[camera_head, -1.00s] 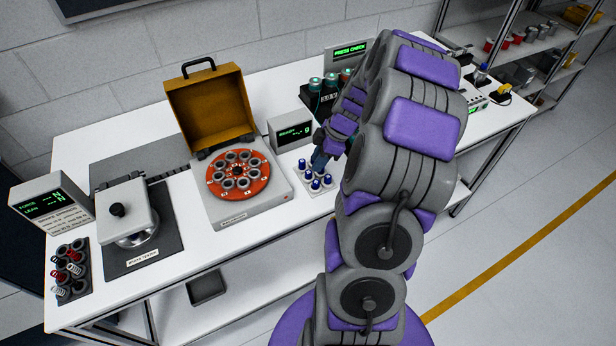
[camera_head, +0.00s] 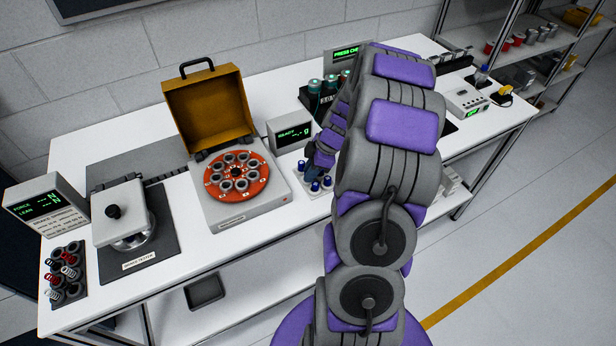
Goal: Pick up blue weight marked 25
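Several small blue-topped weights (camera_head: 315,187) stand on a small white plate (camera_head: 322,193) right of the orange disc, near the middle of the bench. Their markings are too small to read, so I cannot tell which is 25. My gripper (camera_head: 314,171) points down at the far side of these weights, very close above or among them. My purple and grey arm covers the area to its right. The fingertips are small and partly hidden, so I cannot tell whether they are open or around a weight.
An orange disc (camera_head: 237,178) with grey rings sits in a white machine with a raised yellow lid (camera_head: 209,108). A small display (camera_head: 290,132) stands behind the weights, and green-topped cylinders (camera_head: 315,92) stand farther back. A spring tester (camera_head: 124,215) is at left.

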